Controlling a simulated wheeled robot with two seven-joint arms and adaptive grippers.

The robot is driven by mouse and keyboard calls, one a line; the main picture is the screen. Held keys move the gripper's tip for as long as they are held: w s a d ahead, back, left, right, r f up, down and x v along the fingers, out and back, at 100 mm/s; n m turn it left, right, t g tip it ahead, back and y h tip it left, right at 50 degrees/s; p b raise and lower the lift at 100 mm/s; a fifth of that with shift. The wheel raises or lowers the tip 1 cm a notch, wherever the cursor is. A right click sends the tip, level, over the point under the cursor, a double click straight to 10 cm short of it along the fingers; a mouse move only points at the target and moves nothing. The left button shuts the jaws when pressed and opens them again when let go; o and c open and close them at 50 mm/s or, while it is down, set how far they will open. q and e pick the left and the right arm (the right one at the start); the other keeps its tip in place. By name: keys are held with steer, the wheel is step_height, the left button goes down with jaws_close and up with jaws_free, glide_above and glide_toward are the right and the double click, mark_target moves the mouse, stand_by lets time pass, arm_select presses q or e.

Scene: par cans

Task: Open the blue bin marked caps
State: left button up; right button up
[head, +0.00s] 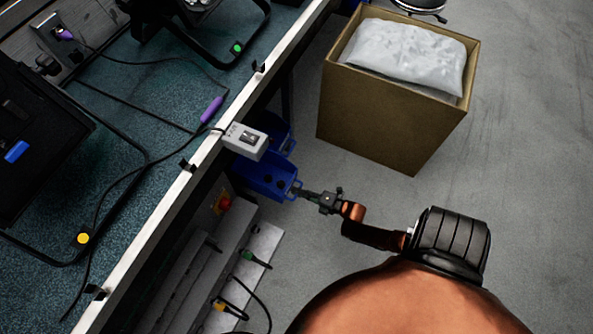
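A blue bin (253,184) sits under the front edge of the bench, with a few small dark things inside it. A second blue bin (283,133) is just beyond it, partly hidden by a grey box. No marking is readable on either, so I cannot tell which is marked caps. My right gripper (298,191) is at the right-hand front edge of the nearer bin, its fingertips at or very close to the rim. The fingers are too small and dark to tell if they are open or shut. My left gripper is out of view.
A grey switch box (246,140) hangs at the bench edge above the bins. A large cardboard box (380,130) with a bagged filling stands on the floor at right. Grey rails with cables (235,275) lie below the bench. Floor between is clear.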

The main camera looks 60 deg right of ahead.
steer(key=shift+o, duration=1)
steer(key=shift+s, duration=0.15)
steer(key=v, duration=1.1)
steer(key=shift+s, duration=0.35)
steer(key=shift+r, duration=0.15)
